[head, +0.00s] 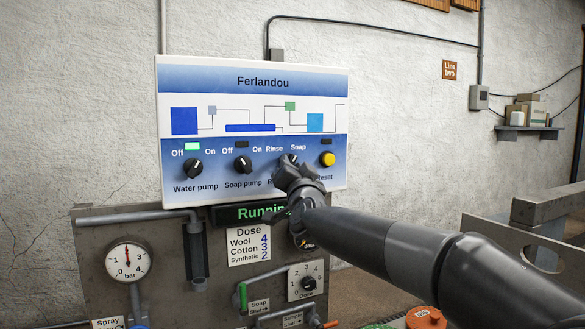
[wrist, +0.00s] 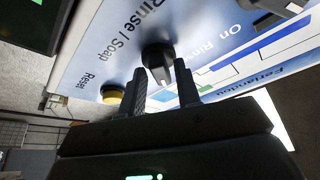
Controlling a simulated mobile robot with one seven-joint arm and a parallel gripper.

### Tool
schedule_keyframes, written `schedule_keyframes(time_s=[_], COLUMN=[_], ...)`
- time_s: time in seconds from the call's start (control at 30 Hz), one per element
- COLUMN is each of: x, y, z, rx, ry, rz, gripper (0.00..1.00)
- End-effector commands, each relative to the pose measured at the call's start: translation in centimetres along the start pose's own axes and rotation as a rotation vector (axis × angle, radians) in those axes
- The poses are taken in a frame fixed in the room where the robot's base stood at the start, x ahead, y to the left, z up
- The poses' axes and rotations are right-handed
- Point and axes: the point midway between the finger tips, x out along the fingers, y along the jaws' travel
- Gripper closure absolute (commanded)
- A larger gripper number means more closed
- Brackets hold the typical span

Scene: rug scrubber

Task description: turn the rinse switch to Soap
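The rinse switch is a black rotary knob (wrist: 157,56) on the panel, labelled Rinse / Soap. In the head view my gripper (head: 290,172) is in front of it and hides most of it, so I cannot read its pointer there. In the wrist view the fingers of my gripper (wrist: 161,80) are apart, with the knob's ridge between their tips. Gaps show on both sides of the ridge, and I cannot tell whether either finger touches it. The control panel (head: 250,113) is white and blue.
The yellow Reset button (head: 327,159) is just right of the switch. The soap pump knob (head: 243,165) and water pump knob (head: 193,168) are to the left. A green lamp (head: 192,146) is lit above the water pump. A display (head: 245,213) below reads Running, partly hidden.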

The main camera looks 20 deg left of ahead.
Motion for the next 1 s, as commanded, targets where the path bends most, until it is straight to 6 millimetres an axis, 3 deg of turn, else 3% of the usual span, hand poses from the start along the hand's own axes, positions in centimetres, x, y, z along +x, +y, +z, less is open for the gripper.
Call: schedule_keyframes(time_s=[0.47,1.0], x=[-0.7,-7.8], y=[-0.1,-0.1], z=[-0.1,-0.1], rx=[-0.003,-0.006], ry=[0.002,0.002], rz=[-0.001,-0.001], gripper=[0.62,0.62])
